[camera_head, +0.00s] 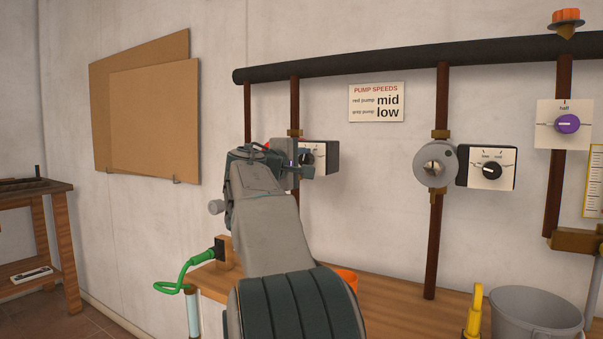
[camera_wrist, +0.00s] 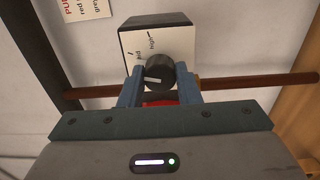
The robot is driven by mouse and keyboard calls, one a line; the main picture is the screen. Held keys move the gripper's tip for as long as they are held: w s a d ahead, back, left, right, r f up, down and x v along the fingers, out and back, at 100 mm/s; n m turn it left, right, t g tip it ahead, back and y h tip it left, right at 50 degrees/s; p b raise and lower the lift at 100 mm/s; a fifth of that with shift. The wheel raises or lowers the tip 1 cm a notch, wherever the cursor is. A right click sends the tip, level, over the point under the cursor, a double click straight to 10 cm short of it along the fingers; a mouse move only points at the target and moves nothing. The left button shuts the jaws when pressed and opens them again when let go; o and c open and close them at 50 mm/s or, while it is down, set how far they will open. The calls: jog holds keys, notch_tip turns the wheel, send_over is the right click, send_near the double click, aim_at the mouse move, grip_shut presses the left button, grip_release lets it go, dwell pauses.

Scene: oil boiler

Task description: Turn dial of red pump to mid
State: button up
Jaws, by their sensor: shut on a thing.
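The red pump's control box (camera_head: 326,157) with a white face is on the left vertical pipe, mostly behind my gripper in the head view. In the wrist view the box (camera_wrist: 157,38) shows its dial (camera_wrist: 158,70), a dark round knob with a pale pointer mark. The marks "mid" and "high" are partly readable beside it. My gripper (camera_wrist: 159,84) has its blue fingers on both sides of the dial and is shut on it. A bit of the red pump (camera_wrist: 157,102) shows between the fingers. In the head view my gripper (camera_head: 294,158) is at the box.
A sign (camera_head: 376,101) on the wall reads red pump mid, grey pump low. The grey pump (camera_head: 435,164) with its own dial box (camera_head: 486,167) is to the right. A wooden bench (camera_head: 390,303) with a grey bucket (camera_head: 535,316) stands below.

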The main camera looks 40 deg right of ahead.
jog(key=shift+f+m+b, duration=0.15)
jog(key=shift+m+b, duration=0.5)
jog(key=shift+m, duration=0.35)
jog(key=o, duration=1)
jog(key=v, duration=1.4)
jog(key=shift+d, duration=0.1)
jog(key=shift+p, duration=0.5)
